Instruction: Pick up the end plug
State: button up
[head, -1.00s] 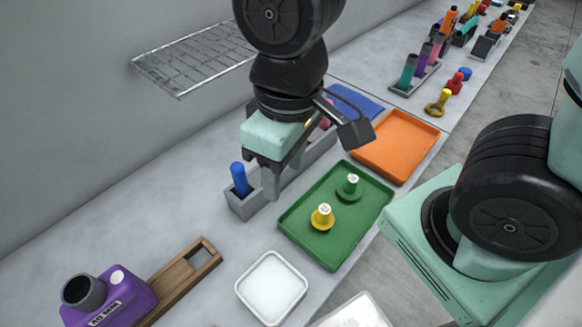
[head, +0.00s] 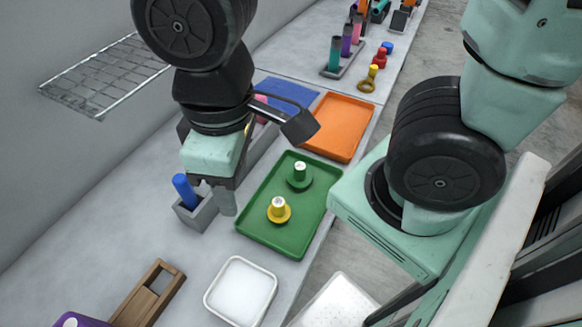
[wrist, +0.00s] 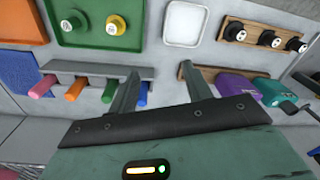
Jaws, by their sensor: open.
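On the green tray (head: 257,228) stand two flanged plugs, a yellow plug (head: 279,208) and a green plug (head: 299,173), upright and apart. In the wrist view they are the yellow-orange plug (wrist: 117,25) and the green plug (wrist: 75,20). Several black round pieces with white labels (wrist: 268,39) sit in a wooden rack (wrist: 250,24). I cannot tell which of these is the end plug. My gripper (head: 226,194) is open and empty, fingers pointing down beside the grey rack, left of the green tray. Its two fingers show spread apart in the wrist view (wrist: 160,86).
The grey rack (head: 196,218) holds a blue cylinder (head: 184,188) close to my gripper, plus other coloured cylinders. An orange tray (head: 337,126) lies behind the green one, a white tray (head: 241,292) in front. A wire shelf (head: 100,72) juts from the wall.

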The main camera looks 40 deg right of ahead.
aim_at(299, 173)
jog(key=u, duration=2.45)
jog(key=z, duration=3.05)
jog(key=k+u, duration=0.2)
jog(key=u, duration=0.15)
jog(key=k+j+u, duration=0.1)
jog(key=u, duration=0.25)
jog(key=k+j+u, duration=0.15)
jog(key=u, duration=0.2)
jog(key=k, duration=0.1)
